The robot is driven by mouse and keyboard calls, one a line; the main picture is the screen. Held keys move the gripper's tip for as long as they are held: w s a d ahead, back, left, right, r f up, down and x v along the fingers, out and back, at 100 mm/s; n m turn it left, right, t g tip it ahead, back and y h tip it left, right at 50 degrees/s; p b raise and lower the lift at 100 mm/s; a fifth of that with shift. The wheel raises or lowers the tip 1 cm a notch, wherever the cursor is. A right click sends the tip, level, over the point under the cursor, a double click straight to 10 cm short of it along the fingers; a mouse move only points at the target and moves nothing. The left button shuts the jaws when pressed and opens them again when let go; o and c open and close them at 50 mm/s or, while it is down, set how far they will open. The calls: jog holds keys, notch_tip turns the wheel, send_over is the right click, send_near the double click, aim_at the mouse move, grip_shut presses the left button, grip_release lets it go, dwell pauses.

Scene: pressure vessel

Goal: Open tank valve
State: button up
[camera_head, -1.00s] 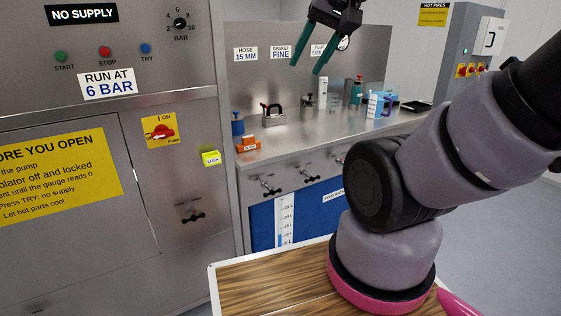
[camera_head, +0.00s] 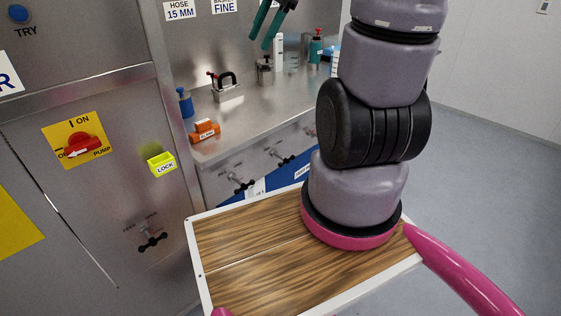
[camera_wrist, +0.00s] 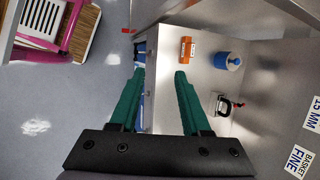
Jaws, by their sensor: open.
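Black-handled valves are on the front face of the steel counter in the head view, one at the left (camera_head: 240,183) and another (camera_head: 284,158) farther right. Another black-handled valve (camera_head: 152,238), marked FEED, is on the cabinet front. I cannot tell from the labels which is the tank valve. My gripper (camera_head: 260,40) is above the counter at the top of the head view, with green fingers apart and nothing between them. In the wrist view my gripper (camera_wrist: 160,72) is open over the counter, apart from the valves. Small dark parts at the counter edge there are unclear.
A red pump switch (camera_head: 82,146) and yellow LOCK box (camera_head: 161,164) are on the cabinet. Open floor (camera_head: 475,170) lies right.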

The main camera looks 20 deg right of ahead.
jog(key=w+d+f+m+y, duration=0.2)
jog(key=w+d+f+m, duration=0.15)
jog(key=f, duration=0.25)
jog(key=w+d+f+m+y, duration=0.2)
jog(key=w+f+m, duration=0.3)
jog(key=f, duration=0.1)
jog(key=m+y, duration=0.2)
jog(key=m, duration=0.4)
send_over(285, 161)
jog(key=s+a, duration=0.2)
notch_tip(285, 161, down, 10)
jog(key=s+d+f+m+t, duration=0.1)
jog(key=d+f+m+t, duration=0.2)
jog(key=f+m, duration=0.5)
jog(key=s+d+f+m+t, duration=0.1)
jog(key=d+f+m+t, duration=0.2)
jog(key=f, duration=0.8)
jog(key=s+d+f+m+t, duration=0.1)
jog(key=d+f+m+t, duration=0.15)
jog(key=f+m, duration=0.6)
jog(key=shift+n+t, duration=0.35)
jog(key=shift+n, duration=0.35)
jog(key=x, duration=0.3)
jog(key=f+x, duration=0.1)
jog(key=x, duration=0.7)
jog(key=shift+s+a+f, duration=0.1)
jog(key=shift+f, duration=0.2)
grip_shut()
